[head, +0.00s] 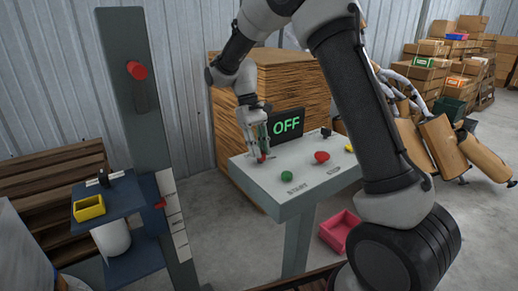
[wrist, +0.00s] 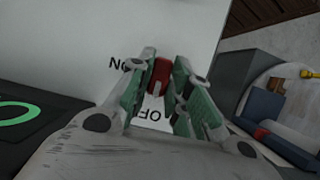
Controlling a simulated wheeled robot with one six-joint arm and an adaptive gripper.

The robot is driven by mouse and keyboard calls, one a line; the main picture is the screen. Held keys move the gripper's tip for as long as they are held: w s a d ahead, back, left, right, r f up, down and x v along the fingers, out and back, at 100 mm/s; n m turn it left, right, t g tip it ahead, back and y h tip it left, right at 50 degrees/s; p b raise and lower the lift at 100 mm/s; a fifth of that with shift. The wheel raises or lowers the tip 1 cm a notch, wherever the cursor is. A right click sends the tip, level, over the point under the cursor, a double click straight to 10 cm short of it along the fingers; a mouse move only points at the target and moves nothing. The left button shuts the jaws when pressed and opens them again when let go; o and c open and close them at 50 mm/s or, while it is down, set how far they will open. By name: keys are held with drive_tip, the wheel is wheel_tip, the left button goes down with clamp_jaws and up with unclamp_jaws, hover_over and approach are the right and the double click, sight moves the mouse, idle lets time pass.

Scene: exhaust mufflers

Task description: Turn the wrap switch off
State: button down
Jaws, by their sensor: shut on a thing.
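The wrap switch is a small red lever (wrist: 160,74) on the pale control panel (head: 265,180). In the wrist view upside-down ON and OFF labels lie beside it. My gripper (wrist: 163,80) points down at the panel with its green-padded fingers closed around the lever. In the head view my gripper (head: 261,152) is at the panel's back left, with only a bit of red showing at its tips. The display (head: 287,125) behind the panel reads OFF in green.
A green START button (head: 287,173) and a red STOP button (head: 321,157) stand on the panel near my gripper. A black knob (head: 326,132) is at its back edge. A pink bin (head: 340,232) sits on the floor. A tall grey post (head: 135,90) stands to the left.

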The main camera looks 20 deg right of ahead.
drive_tip(key=c, duration=1.3)
unclamp_jaws()
drive_tip(key=shift+w, duration=0.1)
drive_tip(key=v, duration=1.2)
